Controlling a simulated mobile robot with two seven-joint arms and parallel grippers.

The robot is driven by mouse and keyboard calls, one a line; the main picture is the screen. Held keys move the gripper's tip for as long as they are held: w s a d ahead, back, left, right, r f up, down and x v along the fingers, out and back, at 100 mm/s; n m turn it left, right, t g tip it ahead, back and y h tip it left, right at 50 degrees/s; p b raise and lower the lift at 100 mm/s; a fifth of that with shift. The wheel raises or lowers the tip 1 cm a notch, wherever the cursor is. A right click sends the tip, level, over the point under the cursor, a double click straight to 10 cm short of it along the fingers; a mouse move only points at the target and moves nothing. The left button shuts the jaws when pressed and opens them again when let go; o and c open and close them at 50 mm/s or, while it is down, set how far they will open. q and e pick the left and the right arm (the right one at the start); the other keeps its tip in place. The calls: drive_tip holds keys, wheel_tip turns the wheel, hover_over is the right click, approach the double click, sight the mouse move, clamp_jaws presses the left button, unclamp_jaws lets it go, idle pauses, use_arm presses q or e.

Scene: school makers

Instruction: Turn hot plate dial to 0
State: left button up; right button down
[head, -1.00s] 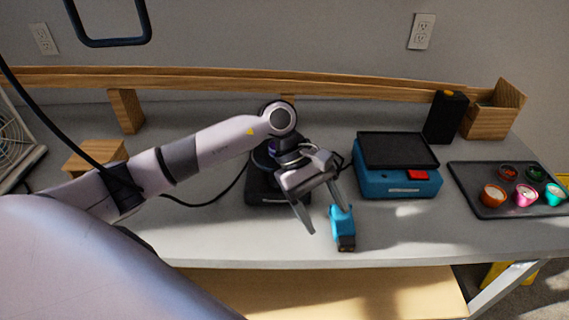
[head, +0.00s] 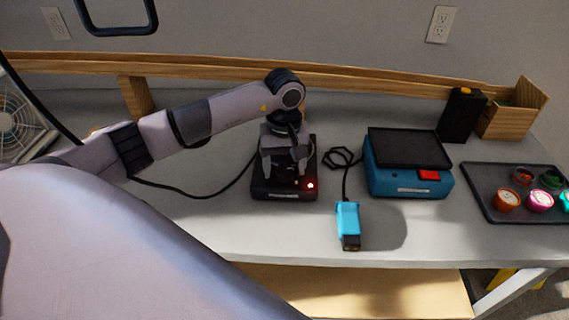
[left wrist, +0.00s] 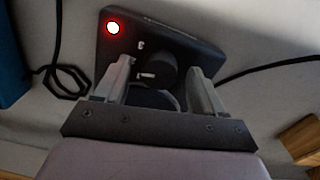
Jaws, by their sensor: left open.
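The hot plate (head: 283,192) is a small black unit on the workbench, with a lit red lamp at its front right corner. It also shows in the left wrist view (left wrist: 185,45). Its round black dial (left wrist: 155,71) shows between my fingers in the left wrist view, with a pale mark on it. My left gripper (head: 285,178) is over the hot plate, pointing down. In the left wrist view its two fingers (left wrist: 160,75) are apart, one on each side of the dial. I cannot tell whether they touch it. My right gripper is not in view.
A blue device with a dark top (head: 408,180) stands to the right. A light-blue handheld tool (head: 348,222) lies in front of it on a cable. A dark tray (head: 483,198) with several small cups is at the far right. The front left bench top is clear.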

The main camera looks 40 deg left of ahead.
use_arm(q)
drive_tip(key=shift+f, duration=0.1)
drive_tip(key=c, duration=1.1)
drive_tip(key=shift+o, duration=0.2)
drive_tip(key=shift+n, duration=0.3)
drive_tip(key=n+b, duration=0.1)
drive_tip(key=n, duration=0.1)
drive_tip(key=shift+n, duration=0.4)
drive_tip(key=n+b, duration=0.1)
drive_tip(key=n, duration=0.3)
drive_tip(key=shift+n, duration=0.3)
drive_tip(key=n+b, duration=0.1)
drive_tip(key=n, duration=0.3)
drive_tip(key=shift+n, duration=2)
